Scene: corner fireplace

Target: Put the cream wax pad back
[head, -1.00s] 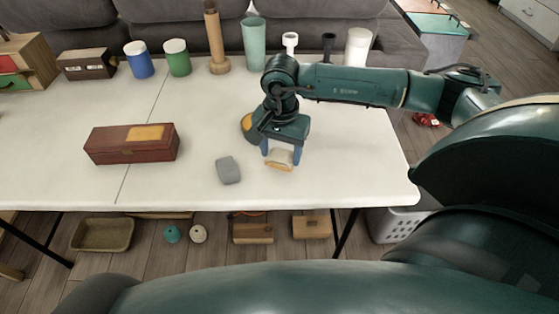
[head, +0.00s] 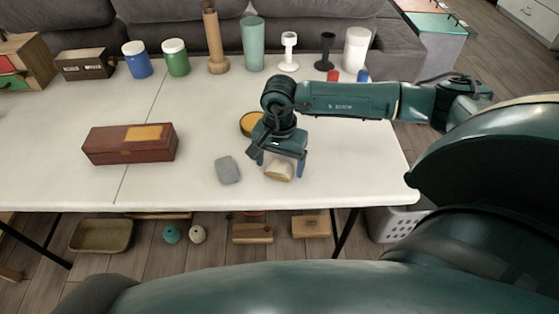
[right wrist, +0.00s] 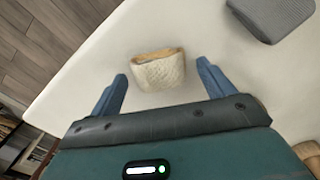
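The cream wax pad (head: 279,172) is a small, pale textured block with a tan far edge, lying near the table's front part. It also shows in the right wrist view (right wrist: 158,74). My right gripper (head: 280,168) is above it. Its two blue fingers, seen in the right wrist view (right wrist: 162,68), are open, one on each side of the pad, with gaps between. A round tin with a yellow-orange inside (head: 250,122) stands just behind, partly hidden by my gripper. My left gripper is not in view.
A grey block (head: 228,170) lies left of the pad, and a red-brown box (head: 130,145) farther left. Jars, a wooden holder (head: 214,42), a green cup (head: 253,44) and candle stands line the back. The front right of the white table (head: 360,180) is free.

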